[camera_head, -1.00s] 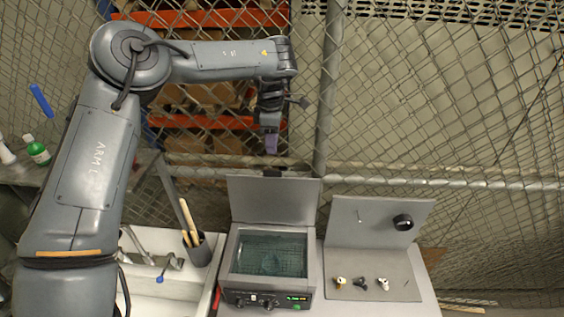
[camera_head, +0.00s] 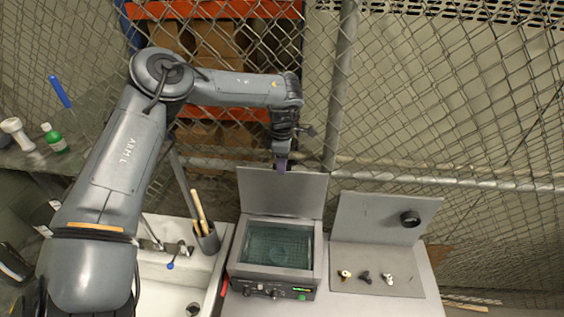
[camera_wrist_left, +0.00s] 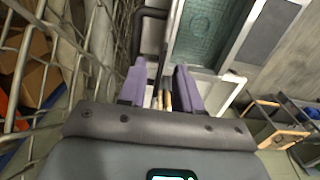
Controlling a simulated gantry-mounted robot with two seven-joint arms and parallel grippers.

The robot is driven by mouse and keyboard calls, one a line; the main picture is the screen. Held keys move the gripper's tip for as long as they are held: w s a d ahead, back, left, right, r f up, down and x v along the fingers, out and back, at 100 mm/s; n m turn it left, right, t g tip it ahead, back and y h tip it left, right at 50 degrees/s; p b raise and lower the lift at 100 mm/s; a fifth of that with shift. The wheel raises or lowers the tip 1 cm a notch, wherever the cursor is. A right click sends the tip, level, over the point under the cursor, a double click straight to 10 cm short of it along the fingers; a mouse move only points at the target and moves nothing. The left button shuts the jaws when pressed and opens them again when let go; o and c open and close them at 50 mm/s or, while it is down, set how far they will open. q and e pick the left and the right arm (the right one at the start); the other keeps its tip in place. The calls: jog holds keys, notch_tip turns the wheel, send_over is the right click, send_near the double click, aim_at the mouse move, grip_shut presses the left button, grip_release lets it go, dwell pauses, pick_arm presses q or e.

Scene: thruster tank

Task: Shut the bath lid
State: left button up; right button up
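The bath (camera_head: 233,262) is a grey box with teal liquid inside and a control panel on its front. Its grey lid (camera_head: 265,203) stands open, raised at the back edge. My left gripper (camera_head: 282,166) points down at the lid's top edge, its fingertips overlapping that edge in the head view. Whether it touches the lid cannot be told. In the left wrist view its purple fingers (camera_wrist_left: 160,86) are apart, with a dark bar beyond them and the bath liquid (camera_wrist_left: 200,27) beyond to the upper right. My right gripper is not in view.
A wire fence (camera_head: 450,110) stands close behind the bath. Right of the bath is a grey panel (camera_head: 375,218) with a black knob and small fittings before it. At left are a white sink (camera_head: 160,290) and a cup of wooden-handled tools (camera_head: 207,238).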

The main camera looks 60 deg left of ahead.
pick_arm(q)
jog(key=shift+c, duration=0.4)
grip_shut()
dwell(0.9)
